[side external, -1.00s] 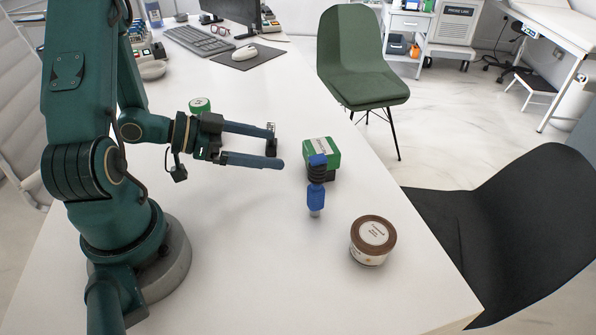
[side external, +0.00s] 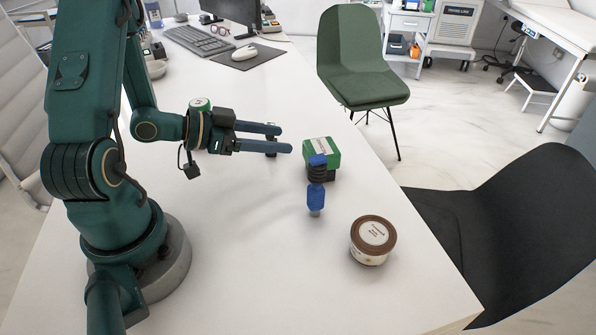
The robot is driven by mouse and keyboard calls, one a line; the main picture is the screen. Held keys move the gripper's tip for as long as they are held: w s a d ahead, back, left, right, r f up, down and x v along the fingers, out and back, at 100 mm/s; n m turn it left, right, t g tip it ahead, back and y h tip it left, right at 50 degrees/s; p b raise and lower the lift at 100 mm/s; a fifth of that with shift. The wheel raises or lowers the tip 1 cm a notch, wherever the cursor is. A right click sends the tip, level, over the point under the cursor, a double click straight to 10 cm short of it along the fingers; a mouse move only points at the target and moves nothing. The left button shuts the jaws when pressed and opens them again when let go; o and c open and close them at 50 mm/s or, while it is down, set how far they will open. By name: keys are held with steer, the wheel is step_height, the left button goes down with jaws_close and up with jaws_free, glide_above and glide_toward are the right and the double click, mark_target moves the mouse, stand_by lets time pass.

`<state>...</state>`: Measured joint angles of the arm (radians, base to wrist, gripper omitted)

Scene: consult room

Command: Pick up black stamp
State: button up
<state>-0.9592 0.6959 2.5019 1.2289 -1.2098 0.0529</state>
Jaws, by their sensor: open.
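A small dark upright object, which looks like the black stamp (side external: 271,139), stands at the fingers of my gripper (side external: 284,139). The fingers hide most of it, and only slivers show between and below them. My gripper is open and points right, low over the white table. One finger crosses in front of the dark object and the other lies farther back. I cannot tell whether either finger touches it.
A green box-like item with a black base (side external: 322,148) stands just right of the fingertips. A brown-lidded jar (side external: 372,235) is nearer the table's right edge. The white table (side external: 240,240) is clear at front left.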

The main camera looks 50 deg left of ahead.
mark_target(271, 139)
steer(key=w+a+n+y, duration=0.1)
steer(key=w, duration=0.1)
steer(key=w+a+n+t+y, duration=0.1)
steer(key=w+y, duration=0.1)
steer(key=w+n+y, duration=0.1)
steer(key=w, duration=0.2)
steer(key=shift+a+r+n+y, duration=0.35)
steer(key=shift+a+n+y, duration=0.05)
steer(key=a+n+g+y, duration=0.1)
steer(key=n+y, duration=0.2)
steer(key=s+a+n+g+y, duration=0.1)
steer(key=a+n+g+y, duration=0.1)
steer(key=n+y, duration=0.1)
steer(key=a+f+n+g+y, duration=0.1)
steer(key=n+y, duration=0.2)
steer(key=y, duration=0.1)
steer(key=shift+s+a+g, duration=0.15)
steer(key=shift+s+g, duration=0.15)
steer(key=shift+s, duration=0.1)
steer(key=shift+s+d+f+n+g, duration=0.25)
steer(key=shift+s+d+f, duration=0.05)
steer(key=shift+s+f, duration=0.2)
steer(key=shift+s+d+f+n+g, duration=0.25)
steer(key=shift+s+d+f, duration=0.05)
steer(key=shift+s+f, duration=0.15)
steer(key=shift+s+d+f, duration=0.15)
steer(key=shift+f, duration=0.1)
steer(key=shift+x, duration=2.55)
steer(key=shift+s, duration=0.1)
jaws_close()
